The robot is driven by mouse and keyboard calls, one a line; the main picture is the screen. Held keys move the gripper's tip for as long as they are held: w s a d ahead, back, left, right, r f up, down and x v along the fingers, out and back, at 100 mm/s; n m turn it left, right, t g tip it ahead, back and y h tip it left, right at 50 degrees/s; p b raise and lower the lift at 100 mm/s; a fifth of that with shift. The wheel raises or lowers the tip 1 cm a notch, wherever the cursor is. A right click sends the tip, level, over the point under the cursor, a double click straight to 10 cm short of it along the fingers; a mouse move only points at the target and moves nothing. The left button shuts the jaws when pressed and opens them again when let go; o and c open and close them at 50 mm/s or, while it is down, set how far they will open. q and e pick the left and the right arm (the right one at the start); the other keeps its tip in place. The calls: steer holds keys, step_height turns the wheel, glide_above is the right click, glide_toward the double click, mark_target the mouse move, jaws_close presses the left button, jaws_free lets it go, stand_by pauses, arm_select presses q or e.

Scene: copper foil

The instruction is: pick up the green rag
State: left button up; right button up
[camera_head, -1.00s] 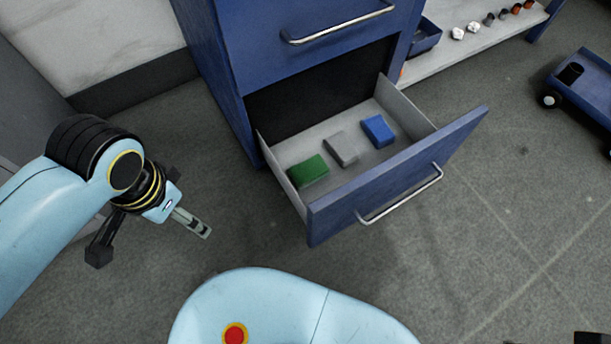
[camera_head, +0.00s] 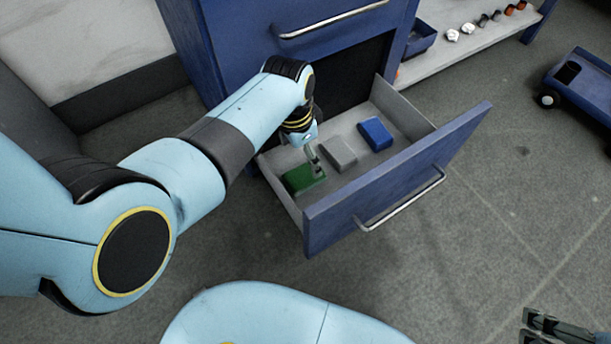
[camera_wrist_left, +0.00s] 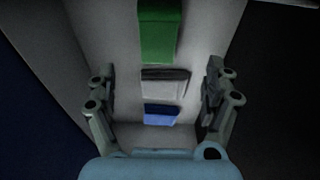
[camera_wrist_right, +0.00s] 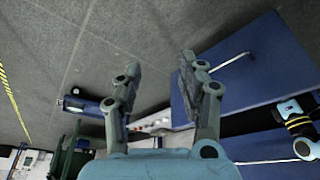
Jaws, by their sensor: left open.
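The green rag (camera_head: 304,179) is a folded block lying in the open drawer (camera_head: 385,191), at its left end. It also shows in the left wrist view (camera_wrist_left: 159,32), beyond the fingertips. My left gripper (camera_head: 315,160) is over the drawer, just above and beside the green rag in the head view. In the left wrist view its fingers (camera_wrist_left: 158,82) are spread wide with nothing between them. My right gripper (camera_head: 545,325) is at the lower right corner of the head view. In the right wrist view its fingers (camera_wrist_right: 157,72) are apart and empty.
A grey rag (camera_head: 341,154) and a blue rag (camera_head: 376,133) lie in the drawer to the right of the green one. The blue cabinet (camera_head: 235,50) rises behind the drawer. A blue cart (camera_head: 585,90) stands at right. The floor between is clear.

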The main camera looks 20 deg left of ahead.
mark_target(305, 173)
arm_select(q)
steer(key=shift+d+f+b, duration=0.1)
steer(key=shift+f+b, duration=0.95)
steer(key=shift+f, duration=1.1)
steer(key=shift+f+b, duration=0.85)
steer(key=shift+f, duration=0.2)
steer(key=shift+f+b, duration=0.55)
steer(key=shift+d+f+b, duration=0.1)
steer(key=shift+f+b, duration=0.65)
steer(key=shift+f, duration=0.1)
steer(key=shift+w+f, duration=0.1)
arm_select(e)
step_height(305, 173, down, 5)
steer(key=w+a+t, duration=0.1)
steer(key=w+t, duration=0.1)
steer(key=t, duration=0.7)
steer(key=shift+w+f+y, duration=0.15)
steer(key=shift+w+y, duration=0.15)
steer(key=shift+w, duration=0.05)
arm_select(q)
steer(key=c, duration=1.4)
steer(key=shift+o, duration=0.2)
